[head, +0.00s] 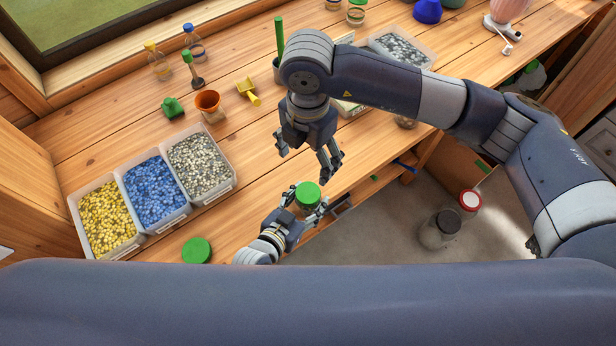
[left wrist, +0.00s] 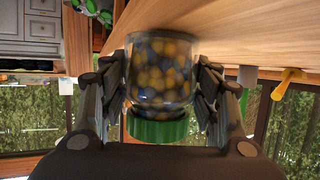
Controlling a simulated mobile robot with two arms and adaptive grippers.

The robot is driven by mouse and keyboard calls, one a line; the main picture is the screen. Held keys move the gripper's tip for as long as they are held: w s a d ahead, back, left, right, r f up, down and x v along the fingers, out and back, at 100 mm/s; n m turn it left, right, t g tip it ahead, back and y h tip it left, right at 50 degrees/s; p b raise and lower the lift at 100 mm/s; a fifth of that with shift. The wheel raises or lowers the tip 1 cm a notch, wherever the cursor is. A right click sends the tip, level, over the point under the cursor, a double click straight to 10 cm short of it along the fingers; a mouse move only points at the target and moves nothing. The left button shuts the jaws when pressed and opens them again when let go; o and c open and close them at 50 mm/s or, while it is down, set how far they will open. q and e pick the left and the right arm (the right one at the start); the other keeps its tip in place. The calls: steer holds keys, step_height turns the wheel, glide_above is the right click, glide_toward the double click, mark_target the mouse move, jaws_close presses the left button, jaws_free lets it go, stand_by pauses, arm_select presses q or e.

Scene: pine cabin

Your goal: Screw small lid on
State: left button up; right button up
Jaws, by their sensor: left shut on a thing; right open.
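A small glass jar of yellow and blue-grey beads (left wrist: 160,70) is between the fingers of my left gripper (left wrist: 160,90), which is shut on it. The left wrist view looks upside down. A green lid (head: 307,193) is at the jar's mouth and hides most of the jar in the head view; it also shows in the left wrist view (left wrist: 157,130). I cannot tell how tightly it sits. My left gripper (head: 306,206) is at the bench's front edge. My right gripper (head: 310,156) is open and empty, above and behind the lid, apart from it.
Bins of yellow (head: 104,218), blue (head: 155,193) and grey (head: 199,165) beads stand at left. Another green lid (head: 196,250) lies near the front edge.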

arm_select(q)
steer(key=shift+s, duration=0.55)
arm_select(e)
steer(key=shift+s, duration=0.45)
arm_select(q)
steer(key=shift+w, duration=0.1)
steer(key=o, duration=1.5)
steer(key=shift+w+f, duration=0.1)
arm_select(e)
steer(key=shift+w, duration=0.1)
